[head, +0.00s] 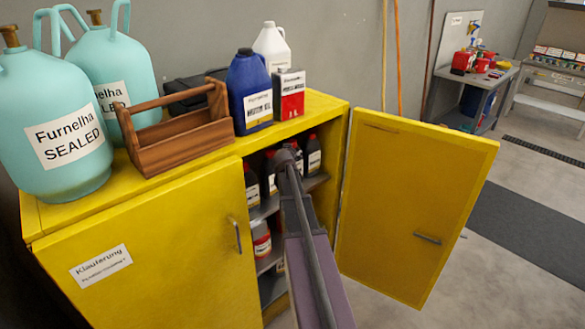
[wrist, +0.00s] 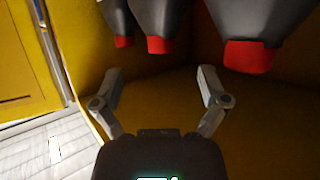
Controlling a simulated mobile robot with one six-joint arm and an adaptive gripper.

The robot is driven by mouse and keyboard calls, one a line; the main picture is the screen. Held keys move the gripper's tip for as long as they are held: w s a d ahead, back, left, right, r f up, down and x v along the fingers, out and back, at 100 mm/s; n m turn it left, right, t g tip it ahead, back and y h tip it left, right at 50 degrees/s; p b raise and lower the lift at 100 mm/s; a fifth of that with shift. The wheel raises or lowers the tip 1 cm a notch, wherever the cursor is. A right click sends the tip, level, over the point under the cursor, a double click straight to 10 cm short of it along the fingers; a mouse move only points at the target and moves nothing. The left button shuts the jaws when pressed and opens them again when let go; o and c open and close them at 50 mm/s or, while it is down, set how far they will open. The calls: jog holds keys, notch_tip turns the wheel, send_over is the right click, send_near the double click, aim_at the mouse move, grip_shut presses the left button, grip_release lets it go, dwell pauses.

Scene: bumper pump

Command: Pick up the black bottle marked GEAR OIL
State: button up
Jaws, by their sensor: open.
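Several black bottles with red caps and pale labels stand on the upper shelf of the yellow cabinet: one at the left (head: 252,186), one beside it (head: 269,176) and one at the right (head: 314,155). Their labels are too small to read, so I cannot tell which is GEAR OIL. My arm reaches into the open cabinet and hides part of the row. In the wrist view my gripper (wrist: 158,80) is open and empty. The picture appears upside down there, with red-capped black bottles (wrist: 262,30) along the top, beyond and apart from the fingertips.
The cabinet's right door (head: 410,205) stands open; its left door (head: 150,275) is shut. A lower shelf holds a red-and-white container (head: 262,240). On the cabinet top are turquoise tanks (head: 50,115), a wooden tool tray (head: 175,130), a blue jug (head: 248,90) and a red-and-white can (head: 290,95).

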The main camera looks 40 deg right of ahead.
jog(key=shift+w+d, duration=1)
jog(key=shift+w, duration=0.05)
jog(key=x, duration=0.2)
jog(key=b+x, duration=0.1)
jog(key=x, duration=0.2)
jog(key=b+x, duration=0.1)
jog(key=x, duration=0.1)
jog(key=shift+w+d+r, duration=0.2)
jog(key=shift+r, duration=0.1)
jog(key=shift+r, duration=0.1)
grip_shut()
